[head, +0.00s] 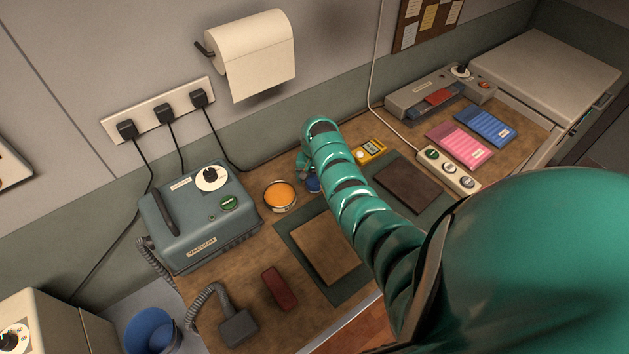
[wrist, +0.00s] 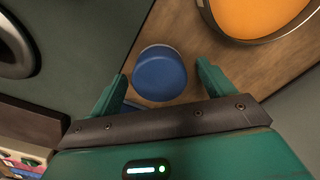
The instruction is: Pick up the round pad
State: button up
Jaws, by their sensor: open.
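A round blue pad (wrist: 160,73) lies on the brown worktop in the wrist view. A small part of it shows in the head view (head: 313,185), mostly hidden by my green arm. My gripper (wrist: 162,76) is open, with one finger on the left and one on the right of the pad. I see no finger closed on it, and I cannot tell how high the fingers are above the worktop. In the head view my gripper is largely hidden behind my arm.
A round tin with orange content (head: 280,195) stands close left of the pad. A grey-green vacuum unit (head: 205,222) stands farther left. A yellow device (head: 371,151) lies to the right. A brown board (head: 325,249) on a dark mat lies in front, with a dark red block (head: 279,288) beside it.

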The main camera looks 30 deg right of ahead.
aim_at(315, 183)
jog(key=shift+f, duration=0.1)
jog(key=c, duration=1.1)
jog(key=shift+w+r+b, duration=0.1)
jog(key=shift+r+b, duration=0.25)
jog(key=shift+r, duration=0.45)
jog(key=shift+s+a+r+b, duration=0.1)
jog(key=shift+s+r+b, duration=0.15)
jog(key=shift+r, duration=0.3)
jog(key=shift+s+r+b, duration=0.15)
jog(key=shift+r+b, duration=0.05)
jog(key=shift+r, duration=0.35)
jog(key=shift+s+a+r, duration=0.15)
jog(key=shift+s+r, duration=0.35)
jog(key=shift+s, duration=0.05)
jog(key=shift+s+a+r+p, duration=0.55)
jog(key=shift+s+r+p, duration=0.85)
jog(key=shift+s, duration=0.55)
jog(key=shift+s+a+r+p, duration=0.6)
jog(key=shift+s+r+p, duration=0.75)
jog(key=shift+s, duration=0.65)
jog(key=shift+s+a+r+p, duration=0.55)
jog(key=shift+s+r+p, duration=0.85)
jog(key=shift+s, duration=0.55)
